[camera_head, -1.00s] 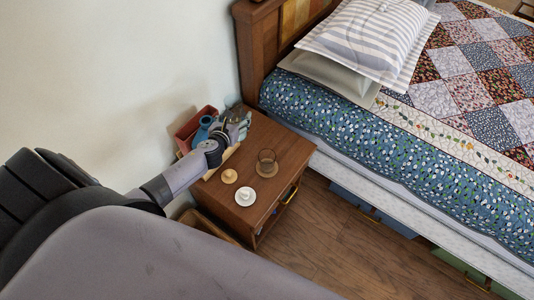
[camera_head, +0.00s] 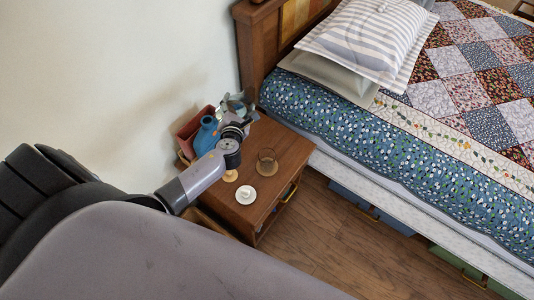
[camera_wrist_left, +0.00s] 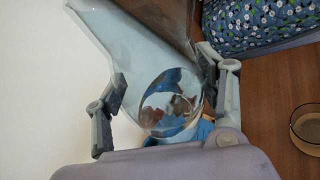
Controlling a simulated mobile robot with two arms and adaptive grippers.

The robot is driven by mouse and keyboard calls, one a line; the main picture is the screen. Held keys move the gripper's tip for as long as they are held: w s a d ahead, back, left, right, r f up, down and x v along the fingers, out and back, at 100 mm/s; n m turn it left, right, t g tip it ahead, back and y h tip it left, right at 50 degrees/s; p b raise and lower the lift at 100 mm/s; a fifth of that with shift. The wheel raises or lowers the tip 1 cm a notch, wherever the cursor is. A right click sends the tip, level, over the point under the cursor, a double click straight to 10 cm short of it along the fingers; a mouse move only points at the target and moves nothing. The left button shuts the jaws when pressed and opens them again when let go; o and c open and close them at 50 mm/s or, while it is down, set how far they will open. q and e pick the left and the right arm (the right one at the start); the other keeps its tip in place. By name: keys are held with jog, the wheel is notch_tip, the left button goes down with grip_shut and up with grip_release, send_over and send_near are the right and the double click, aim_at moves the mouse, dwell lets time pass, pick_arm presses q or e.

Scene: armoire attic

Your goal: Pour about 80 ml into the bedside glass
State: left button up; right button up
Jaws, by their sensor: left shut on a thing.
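My left gripper (camera_head: 237,110) is above the back of the nightstand (camera_head: 291,148), shut on a clear glass vessel. In the left wrist view the vessel (camera_wrist_left: 168,98) shows between the fingers, with its round rim or base facing the camera. Its tilt and how much liquid it holds are hard to tell. The bedside glass (camera_head: 266,157), a brownish see-through tumbler, stands on a round coaster on the nightstand. It also shows at the right edge of the left wrist view (camera_wrist_left: 308,126). The held vessel is apart from it. My right gripper is in no view.
A blue vase (camera_head: 206,136) stands by a red box (camera_head: 188,132) at the back left. A white saucer (camera_head: 246,196) with a small item and a tan round object (camera_head: 230,176) are nearer the front. The bed (camera_head: 330,130) borders the right; the wall the left.

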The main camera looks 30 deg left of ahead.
pick_arm(q)
jog(key=shift+a+f+m+y+b, duration=0.15)
jog(key=shift+f+m+y+b, duration=0.3)
jog(key=shift+b, duration=0.45)
jog(key=shift+a+r+m+t+b, duration=0.2)
jog(key=shift+r+m+t+b, duration=0.15)
jog(key=shift+m, duration=0.2)
jog(key=shift+a+r+m+t+y+b, duration=0.25)
jog(key=shift+r+m+y+b, duration=0.35)
jog(key=shift+m+b, duration=0.45)
jog(key=f+b, duration=0.1)
jog(key=b, duration=0.2)
jog(key=shift+f+m, duration=0.3)
jog(key=shift+m, duration=0.05)
jog(key=shift+f+m+y+b, duration=0.1)
jog(key=shift+m+y+b, duration=0.2)
jog(key=shift+b, duration=0.2)
jog(key=shift+d+r+t+p, duration=0.15)
jog(key=shift+r+t+p, duration=0.15)
jog(key=shift+m, duration=0.3)
jog(key=shift+d+f+m, duration=0.1)
jog(key=shift+d+m, duration=0.25)
jog(key=shift+m, duration=0.15)
jog(key=shift+f+t, duration=0.15)
jog(key=shift+t, duration=0.15)
